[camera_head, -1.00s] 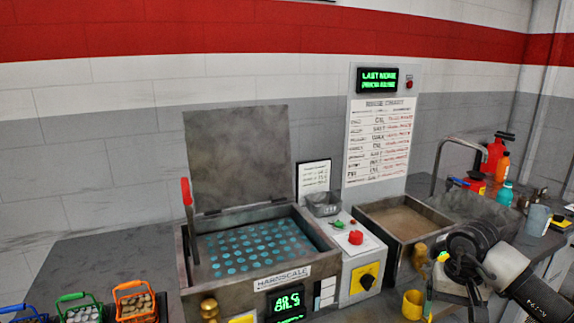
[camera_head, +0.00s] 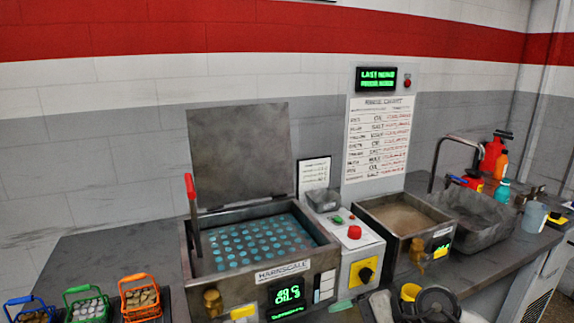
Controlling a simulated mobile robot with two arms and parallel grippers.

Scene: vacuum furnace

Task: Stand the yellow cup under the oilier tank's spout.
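The yellow cup (camera_head: 409,292) stands on the counter near the bottom edge, below the right tank; dark grey parts of my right arm cover its lower part. My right gripper (camera_head: 428,303) is at the bottom edge beside the cup, partly cut off; its fingers cannot be made out. The large left tank (camera_head: 200,277) has a brass spout (camera_head: 213,302) and a green display (camera_head: 287,295), which seems to read OIL. The smaller right tank (camera_head: 403,252) has a brass spout (camera_head: 417,250) on its front and a small display (camera_head: 440,244). My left gripper is out of view.
A control box (camera_head: 357,262) with a red button stands between the tanks. Blue, green and orange baskets (camera_head: 140,297) stand at lower left. A sink (camera_head: 478,222), bottles (camera_head: 498,165) and a light blue mug (camera_head: 535,217) are at right. A rinse chart (camera_head: 378,138) hangs behind.

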